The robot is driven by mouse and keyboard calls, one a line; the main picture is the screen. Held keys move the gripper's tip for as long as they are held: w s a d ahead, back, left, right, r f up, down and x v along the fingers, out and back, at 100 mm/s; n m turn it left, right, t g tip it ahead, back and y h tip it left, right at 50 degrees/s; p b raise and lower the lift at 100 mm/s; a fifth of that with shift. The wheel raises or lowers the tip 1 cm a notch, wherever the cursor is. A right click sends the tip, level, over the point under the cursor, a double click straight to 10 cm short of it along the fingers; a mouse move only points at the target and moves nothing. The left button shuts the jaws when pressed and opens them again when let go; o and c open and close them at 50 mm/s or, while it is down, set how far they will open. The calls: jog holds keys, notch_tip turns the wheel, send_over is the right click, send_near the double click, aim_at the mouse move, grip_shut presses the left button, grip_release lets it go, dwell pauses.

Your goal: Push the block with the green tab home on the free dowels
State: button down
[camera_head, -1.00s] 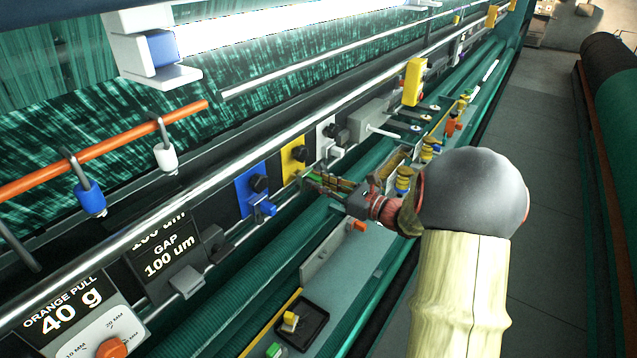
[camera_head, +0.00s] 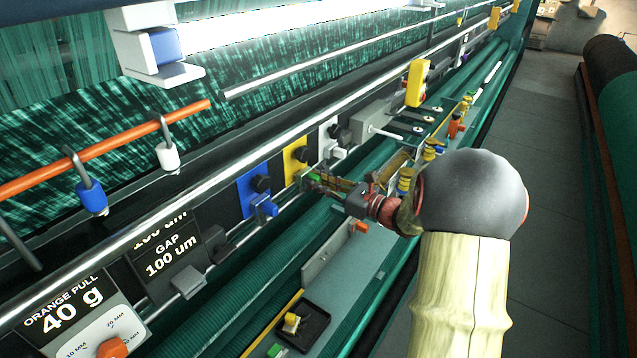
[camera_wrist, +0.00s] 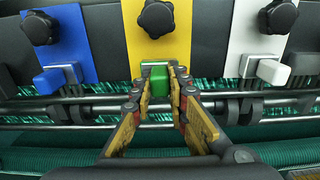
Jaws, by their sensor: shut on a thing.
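My gripper (camera_wrist: 160,88) is shut on the block with the green tab (camera_wrist: 155,79). The block sits between the fingertips in front of the lower end of a yellow plate (camera_wrist: 158,45) with a black knob. In the wrist view I cannot tell whether the block touches the plate. The free dowels cannot be made out; the block and fingers cover that spot. In the head view my gripper (camera_head: 322,182) reaches left to the rail, near the foot of the yellow plate (camera_head: 295,160), and the block is too small to tell.
A blue plate (camera_wrist: 55,45) with a blue block stands left of the yellow one, a white plate (camera_wrist: 260,40) right. A metal bar (camera_wrist: 60,108) runs crosswise below them. A dark tray (camera_head: 303,335) with a small yellow piece lies on the near ledge.

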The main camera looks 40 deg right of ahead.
jog(key=shift+x, duration=0.75)
dwell(0.7)
jog(key=c, duration=1.7)
grip_release()
jog(key=shift+w, duration=0.1)
jog(key=shift+o, duration=0.2)
jog(key=v, duration=1.2)
